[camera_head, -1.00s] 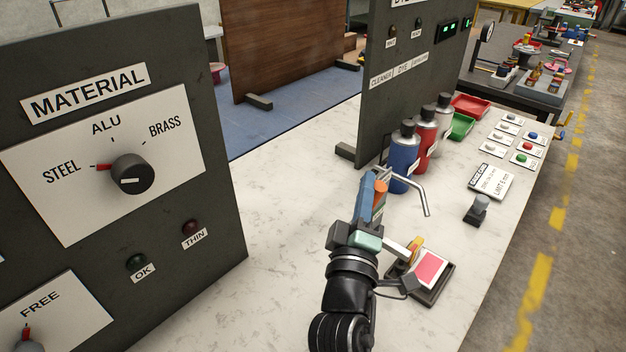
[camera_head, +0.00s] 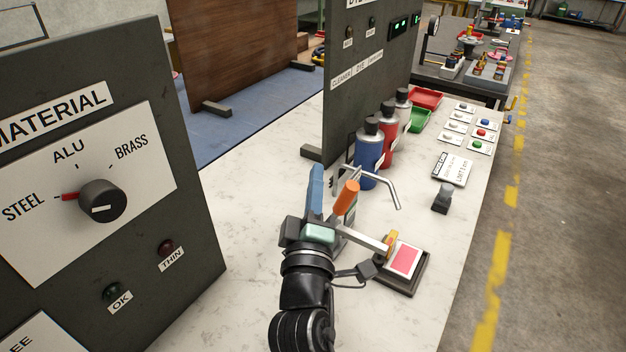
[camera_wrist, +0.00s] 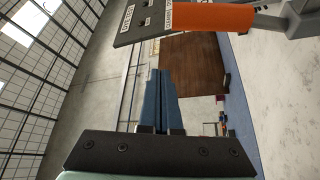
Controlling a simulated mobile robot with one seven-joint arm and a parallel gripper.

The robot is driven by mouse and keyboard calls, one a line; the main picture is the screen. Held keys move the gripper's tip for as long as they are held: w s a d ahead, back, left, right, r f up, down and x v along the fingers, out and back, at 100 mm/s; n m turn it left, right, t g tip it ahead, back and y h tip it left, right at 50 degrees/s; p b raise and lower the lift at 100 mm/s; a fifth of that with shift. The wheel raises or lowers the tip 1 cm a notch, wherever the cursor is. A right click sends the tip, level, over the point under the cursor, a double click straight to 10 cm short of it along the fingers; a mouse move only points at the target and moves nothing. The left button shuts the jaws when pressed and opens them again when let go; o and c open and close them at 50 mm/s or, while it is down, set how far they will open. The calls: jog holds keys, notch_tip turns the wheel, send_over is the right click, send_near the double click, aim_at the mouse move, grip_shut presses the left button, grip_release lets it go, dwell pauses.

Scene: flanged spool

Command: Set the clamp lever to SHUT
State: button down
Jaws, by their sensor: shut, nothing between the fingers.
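The clamp lever has an orange grip (camera_head: 347,197) that stands tilted above the white bench in the head view. My gripper (camera_head: 317,188) has blue fingers, pressed together and empty, just left of the orange grip. In the wrist view my gripper's fingers (camera_wrist: 159,95) point up the picture, apart from the grip. My wrist and gripper hide the clamp's lower part in the head view.
A dark tray (camera_head: 402,284) with a pink pad lies right of my gripper. A bent grey rod (camera_head: 383,178) and a blue bottle (camera_head: 370,155) stand just behind. A dark panel with a MATERIAL dial (camera_head: 101,201) stands at left. The bench between is clear.

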jog(key=d+b+v, duration=0.1)
jog(key=b+v, duration=0.1)
jog(key=v, duration=0.6)
jog(key=shift+s+a+f, duration=0.2)
jog(key=shift+s+f, duration=0.15)
